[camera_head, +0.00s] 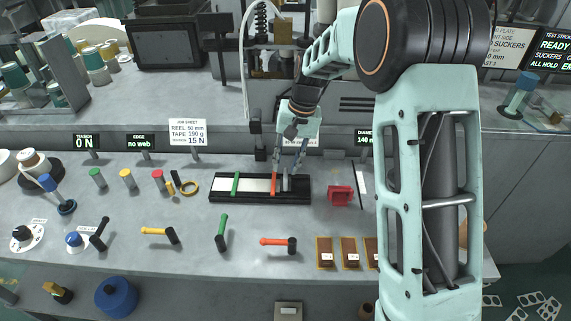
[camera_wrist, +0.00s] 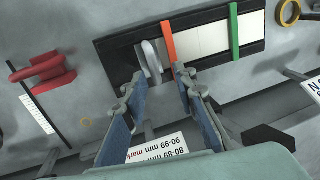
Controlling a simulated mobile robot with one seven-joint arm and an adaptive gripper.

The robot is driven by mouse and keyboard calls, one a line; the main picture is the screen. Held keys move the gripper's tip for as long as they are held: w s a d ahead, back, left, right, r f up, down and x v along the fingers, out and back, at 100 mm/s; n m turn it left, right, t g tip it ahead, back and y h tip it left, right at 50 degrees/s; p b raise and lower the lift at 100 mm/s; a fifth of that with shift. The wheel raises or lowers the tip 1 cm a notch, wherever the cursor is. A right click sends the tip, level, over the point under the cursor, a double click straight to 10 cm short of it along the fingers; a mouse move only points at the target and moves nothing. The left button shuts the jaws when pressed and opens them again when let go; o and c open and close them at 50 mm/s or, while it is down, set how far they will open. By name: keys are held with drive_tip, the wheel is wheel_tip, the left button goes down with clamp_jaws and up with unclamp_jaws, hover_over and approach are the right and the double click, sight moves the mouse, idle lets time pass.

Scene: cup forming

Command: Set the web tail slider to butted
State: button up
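The slider track (camera_head: 218,198) is a black frame with a white strip, on the grey bench; it also shows in the wrist view (camera_wrist: 112,52). A green band (camera_head: 235,184) and an orange-red band (camera_head: 273,184) cross it. The grey slider knob (camera_head: 285,183) stands just right of the orange-red band in the head view; in the wrist view the knob (camera_wrist: 152,58) is left of that band. My gripper (camera_head: 288,163) is open above the track. In the wrist view its blue-padded fingers (camera_wrist: 157,77) are spread, with the knob just beyond the tips. I cannot tell whether they touch it.
A red block (camera_head: 341,195) sits right of the track. A brass ring (camera_head: 190,187) lies to its left. Several levers, including a green one (camera_head: 222,232) and an orange one (camera_head: 277,242), stand in front. My gripper partly hides a sign behind the track.

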wheel_tip(320, 180, up, 11)
drive_tip(key=d, duration=0.2)
drive_tip(key=shift+d+r, duration=0.1)
